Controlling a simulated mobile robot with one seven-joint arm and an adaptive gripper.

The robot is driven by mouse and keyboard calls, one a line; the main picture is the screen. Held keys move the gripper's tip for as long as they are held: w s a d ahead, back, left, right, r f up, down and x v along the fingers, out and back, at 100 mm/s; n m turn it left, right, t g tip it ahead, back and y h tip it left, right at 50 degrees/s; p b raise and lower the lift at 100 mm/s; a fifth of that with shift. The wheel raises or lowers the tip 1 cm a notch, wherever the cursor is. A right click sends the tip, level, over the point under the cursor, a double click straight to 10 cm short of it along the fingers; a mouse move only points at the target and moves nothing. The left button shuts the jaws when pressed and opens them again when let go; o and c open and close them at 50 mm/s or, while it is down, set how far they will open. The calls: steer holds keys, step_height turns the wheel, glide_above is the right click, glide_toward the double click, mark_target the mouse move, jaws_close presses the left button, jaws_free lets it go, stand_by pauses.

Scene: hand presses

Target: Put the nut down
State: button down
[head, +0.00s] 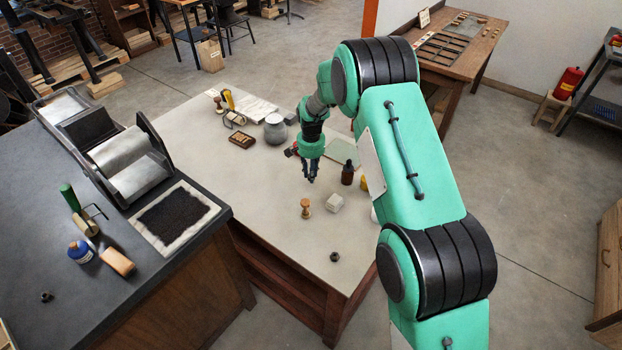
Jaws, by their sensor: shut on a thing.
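My gripper (311,179) hangs fingers down over the pale-topped table (262,178), above its middle. Its dark fingers are shut on the nut, which is hardly visible between the tips; its outline cannot be told. A small dark nut-like piece (335,257) lies on the table near its front corner, apart from my gripper. Another small dark nut-like piece (46,297) lies on the dark counter (160,271) at the left.
A wooden stamp (305,208) and a pale block (335,203) stand just in front of my gripper. A dark bottle (348,173) is close on its right. A grey jar (275,129) stands behind. The table's front left area is clear.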

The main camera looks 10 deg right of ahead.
steer(key=shift+f, duration=1.2)
steer(key=shift+f, duration=0.15)
steer(key=c, duration=1.6)
jaws_free()
steer(key=shift+o, duration=0.2)
step_height(320, 180, up, 12)
steer(key=p, duration=0.2)
steer(key=shift+r, duration=0.25)
